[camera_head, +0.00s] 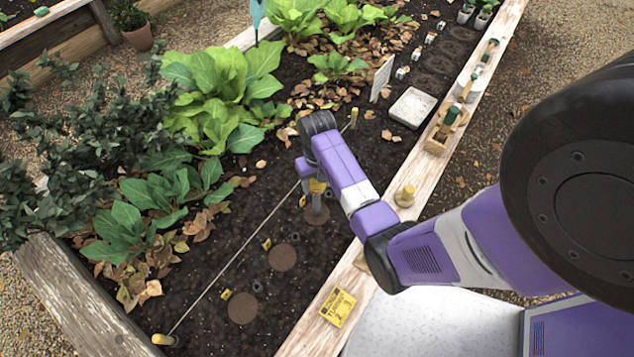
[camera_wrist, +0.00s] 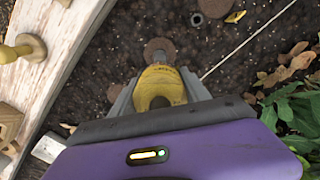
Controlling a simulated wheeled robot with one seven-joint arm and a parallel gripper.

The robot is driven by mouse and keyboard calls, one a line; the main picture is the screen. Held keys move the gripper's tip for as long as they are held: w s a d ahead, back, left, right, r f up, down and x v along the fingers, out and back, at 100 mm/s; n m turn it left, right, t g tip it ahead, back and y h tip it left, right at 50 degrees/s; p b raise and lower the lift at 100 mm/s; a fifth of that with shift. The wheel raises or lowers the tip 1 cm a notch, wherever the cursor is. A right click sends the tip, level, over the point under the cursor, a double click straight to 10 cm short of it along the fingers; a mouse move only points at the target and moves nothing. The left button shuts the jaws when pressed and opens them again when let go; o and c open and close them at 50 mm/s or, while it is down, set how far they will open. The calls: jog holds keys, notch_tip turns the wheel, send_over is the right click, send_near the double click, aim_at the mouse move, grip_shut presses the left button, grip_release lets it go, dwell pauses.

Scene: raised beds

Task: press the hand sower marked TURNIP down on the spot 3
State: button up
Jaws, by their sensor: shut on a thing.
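My gripper (camera_head: 318,186) is shut on a yellow hand sower (camera_wrist: 160,86) with a grey tube, held roughly upright with the tube pointing down. Dark lettering shows on it in the wrist view, too small to read. The tube's lower end is over a brown round spot (camera_head: 318,216), which also shows in the wrist view (camera_wrist: 153,47); I cannot tell whether it touches. Two more brown spots, a middle one (camera_head: 283,257) and a nearer one (camera_head: 242,308), lie in the soil. Small yellow tags stand beside the spots; their numbers are unreadable.
A string (camera_head: 235,258) runs along the row between yellow-topped pegs. Another yellow-knobbed tool (camera_head: 404,196) stands on the bed's wooden edge, beside a wooden holder (camera_head: 436,146). A yellow card (camera_head: 338,307) lies on the edge. Leafy plants (camera_head: 125,233) fill the left side.

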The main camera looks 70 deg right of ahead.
jog(key=shift+f, duration=0.35)
dwell(0.5)
jog(key=shift+s+a+f, duration=0.1)
jog(key=shift+f, duration=0.15)
dwell(1.5)
notch_tip(320, 180, up, 8)
jog(key=p, duration=0.8)
jog(key=shift+f, duration=0.35)
